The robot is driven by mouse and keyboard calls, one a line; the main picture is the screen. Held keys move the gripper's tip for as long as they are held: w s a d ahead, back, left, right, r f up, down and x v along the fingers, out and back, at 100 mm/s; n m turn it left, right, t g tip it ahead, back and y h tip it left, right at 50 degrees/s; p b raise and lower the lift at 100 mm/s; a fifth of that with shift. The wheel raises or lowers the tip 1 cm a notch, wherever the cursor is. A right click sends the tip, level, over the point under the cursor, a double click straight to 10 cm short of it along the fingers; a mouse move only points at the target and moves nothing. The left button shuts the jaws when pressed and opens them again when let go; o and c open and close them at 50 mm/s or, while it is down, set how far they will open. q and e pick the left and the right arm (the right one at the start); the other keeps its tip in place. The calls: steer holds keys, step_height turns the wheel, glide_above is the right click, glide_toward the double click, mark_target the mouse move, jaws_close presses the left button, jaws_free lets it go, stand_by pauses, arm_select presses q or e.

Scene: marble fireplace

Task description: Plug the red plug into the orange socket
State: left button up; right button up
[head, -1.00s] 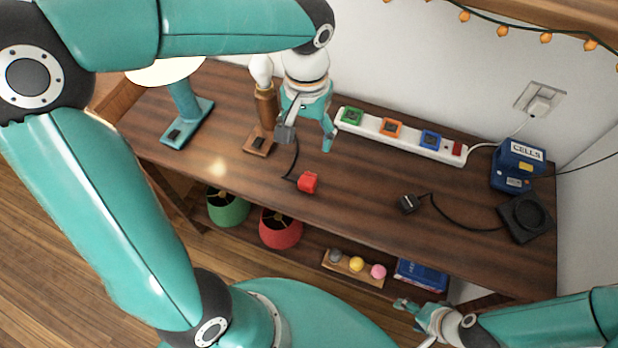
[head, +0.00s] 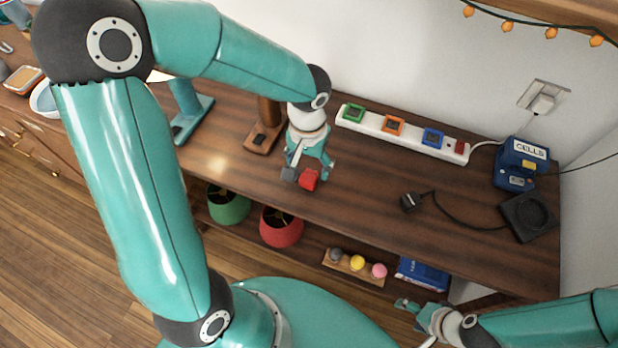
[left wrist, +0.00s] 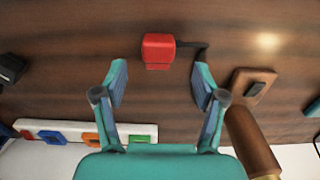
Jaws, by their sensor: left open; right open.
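The red plug (head: 309,179) lies on the wooden table near its front edge, and it also shows in the left wrist view (left wrist: 158,48). Its dark cord runs off beside it. My left gripper (head: 308,176) is open above the plug; in the left wrist view its fingers (left wrist: 160,85) stand apart with the plug just beyond and between them, not gripped. The orange socket (head: 393,126) is on the white power strip at the back, between a green and a blue socket. My right gripper (head: 418,308) is open and empty at the lower right, below the table front.
The power strip (head: 357,126) lies along the wall. A wooden lamp base (head: 262,139) stands left of the left gripper. A black plug (head: 410,202), a black pad (head: 527,216) and a blue CELLS box (head: 520,165) are on the right. The tabletop between plug and strip is clear.

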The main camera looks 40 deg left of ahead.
mark_target(309, 176)
arm_select(q)
steer(key=shift+d+f, duration=0.1)
steer(key=shift+f, duration=2.5)
steer(key=shift+c, duration=0.4)
steer(key=c, duration=1.1)
steer(key=shift+r, duration=0.1)
step_height(309, 176, up, 20)
steer(key=shift+f+p, duration=0.1)
steer(key=shift+p, duration=0.6)
